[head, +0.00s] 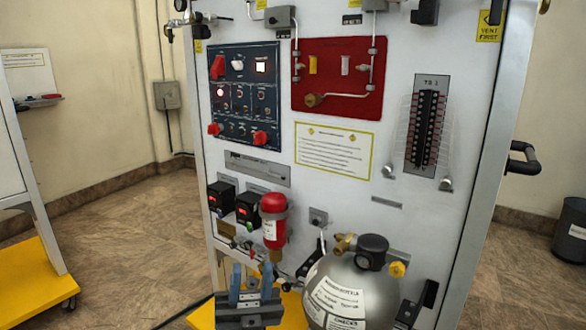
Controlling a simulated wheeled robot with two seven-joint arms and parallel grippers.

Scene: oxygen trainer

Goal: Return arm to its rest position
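My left gripper (252,272) is at the bottom of the head view, left of centre, in front of the lower part of the white trainer panel (330,205). Its two blue fingers point up and stand apart, with nothing seen held between them. It is just below a red cylinder (274,222) with a white label; I cannot tell whether they touch. A large grey gas bottle (345,290) with a brass valve is to its right. My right gripper is not in view.
The panel carries a dark blue switch board (245,95), a red plate with piping (337,78), two black gauge boxes (222,198) and a terminal strip (427,125). A yellow-based stand (35,285) is at left. A dark bin (571,230) is at right. Floor between stand and trainer is clear.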

